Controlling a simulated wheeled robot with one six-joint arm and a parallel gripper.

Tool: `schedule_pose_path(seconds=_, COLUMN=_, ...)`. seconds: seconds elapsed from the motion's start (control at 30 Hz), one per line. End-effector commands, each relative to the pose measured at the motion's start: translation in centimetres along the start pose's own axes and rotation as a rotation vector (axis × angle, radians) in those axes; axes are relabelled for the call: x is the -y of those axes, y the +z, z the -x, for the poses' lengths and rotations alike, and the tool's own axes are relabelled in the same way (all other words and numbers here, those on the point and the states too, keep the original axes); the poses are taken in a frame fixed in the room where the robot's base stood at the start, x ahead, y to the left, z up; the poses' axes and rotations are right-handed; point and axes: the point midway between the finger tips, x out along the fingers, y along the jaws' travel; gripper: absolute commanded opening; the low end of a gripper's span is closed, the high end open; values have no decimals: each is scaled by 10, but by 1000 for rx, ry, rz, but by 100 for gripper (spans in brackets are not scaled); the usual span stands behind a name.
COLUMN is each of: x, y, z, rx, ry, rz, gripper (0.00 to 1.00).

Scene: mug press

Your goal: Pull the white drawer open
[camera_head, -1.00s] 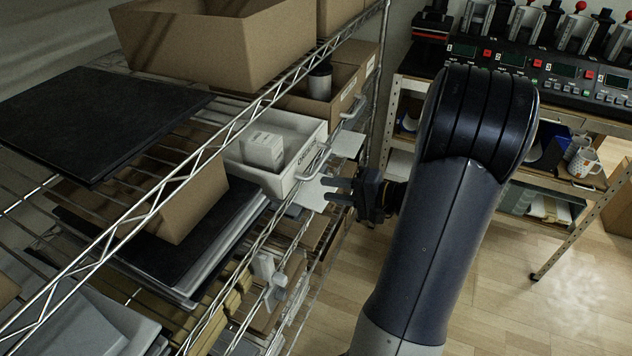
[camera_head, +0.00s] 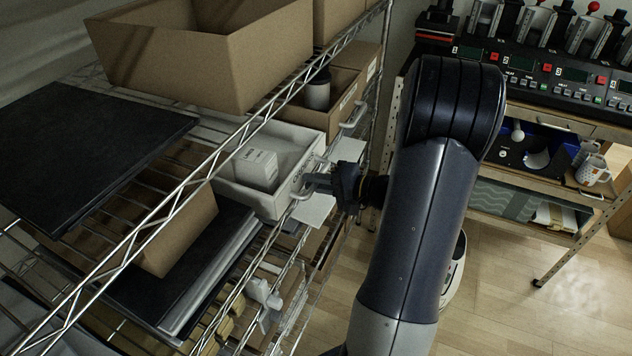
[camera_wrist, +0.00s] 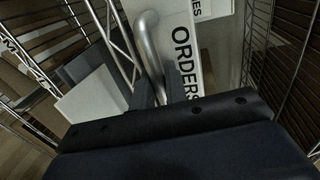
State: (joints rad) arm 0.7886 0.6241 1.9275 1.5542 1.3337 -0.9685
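The white drawer (camera_head: 235,196) is an open-topped bin on the wire shelf, with a small white labelled box (camera_head: 256,167) inside. Its front carries the word ORDERS, which shows large in the wrist view (camera_wrist: 186,62). A grey bar handle (camera_wrist: 149,45) stands out from that front. My gripper (camera_head: 312,184) is at the handle, in front of the drawer. In the wrist view my two dark fingers (camera_wrist: 151,92) are close together, one on each side of the handle bar, and appear closed on it. The fingers partly hide the handle in the head view.
A large cardboard box (camera_head: 200,65) sits above the drawer. A cardboard bin with a dark-lidded jar (camera_head: 317,90) is behind it. The shelf's metal truss rail (camera_head: 165,215) runs alongside. A bench with mug presses (camera_head: 545,85) stands right. Floor is open below (camera_head: 500,310).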

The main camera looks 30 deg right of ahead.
Motion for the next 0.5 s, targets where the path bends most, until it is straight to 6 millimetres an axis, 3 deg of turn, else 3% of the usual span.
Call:
schedule_pose_path(seconds=0.1, x=0, y=0, z=0, rx=0, ry=1, rz=0, gripper=0)
schedule_pose_path(seconds=0.5, x=0, y=0, z=0, rx=0, ry=1, rz=0, gripper=0)
